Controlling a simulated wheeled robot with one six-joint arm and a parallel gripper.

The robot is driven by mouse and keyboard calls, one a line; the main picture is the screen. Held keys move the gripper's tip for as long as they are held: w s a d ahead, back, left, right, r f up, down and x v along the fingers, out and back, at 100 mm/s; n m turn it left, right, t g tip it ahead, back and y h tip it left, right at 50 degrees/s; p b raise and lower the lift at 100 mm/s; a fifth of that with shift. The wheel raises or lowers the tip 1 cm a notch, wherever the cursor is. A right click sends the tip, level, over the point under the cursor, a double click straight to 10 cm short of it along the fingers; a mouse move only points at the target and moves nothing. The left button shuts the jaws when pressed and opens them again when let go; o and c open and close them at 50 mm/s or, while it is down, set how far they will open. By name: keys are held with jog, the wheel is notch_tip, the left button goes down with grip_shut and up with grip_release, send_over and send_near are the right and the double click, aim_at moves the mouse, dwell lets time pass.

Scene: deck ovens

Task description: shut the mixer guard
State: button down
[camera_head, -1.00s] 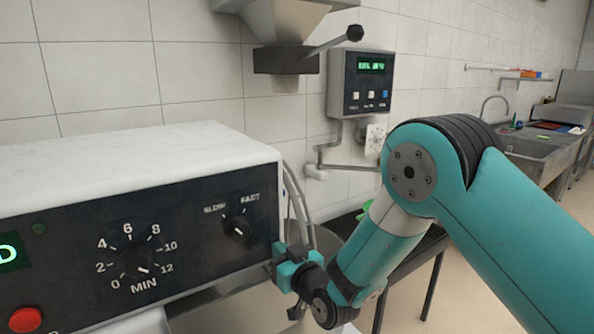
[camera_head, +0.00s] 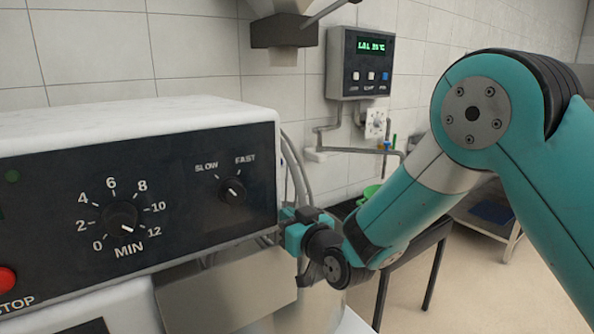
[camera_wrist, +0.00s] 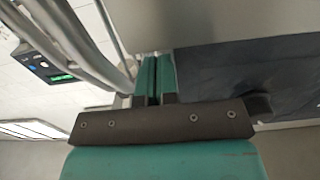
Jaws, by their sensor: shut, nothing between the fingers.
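The mixer's white head has a black control panel (camera_head: 130,190) at the left of the head view. The guard (camera_head: 296,170) shows as curved grey bars at the right end of that head. In the wrist view the guard bars (camera_wrist: 88,50) run down from the upper left to beside my fingers. My gripper (camera_head: 285,226) is beside the right end of the mixer head, below the visible bars. In the wrist view my gripper (camera_wrist: 156,72) is shut and empty, with its fingers side by side. Whether the fingers touch the bars cannot be told. The guard's lower part is hidden.
A wall box with a green display (camera_head: 360,63) hangs behind the mixer, with pipes below it. A grey spout (camera_head: 285,35) hangs above. A dark-topped table (camera_head: 420,245) stands behind my arm. Open floor (camera_head: 480,300) lies at the right.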

jog(key=shift+w+d+f+b, duration=0.15)
jog(key=shift+f+b, duration=0.1)
jog(key=shift+b, duration=0.4)
jog(key=w+d+f+b, duration=0.2)
jog(key=w+d+b, duration=0.7)
jog(key=d+b, duration=0.5)
jog(key=shift+f+b, duration=0.15)
jog(key=shift+b, duration=0.15)
dwell(0.3)
jog(key=b+v, duration=0.8)
jog(key=v, duration=0.4)
dwell(0.5)
dwell(0.9)
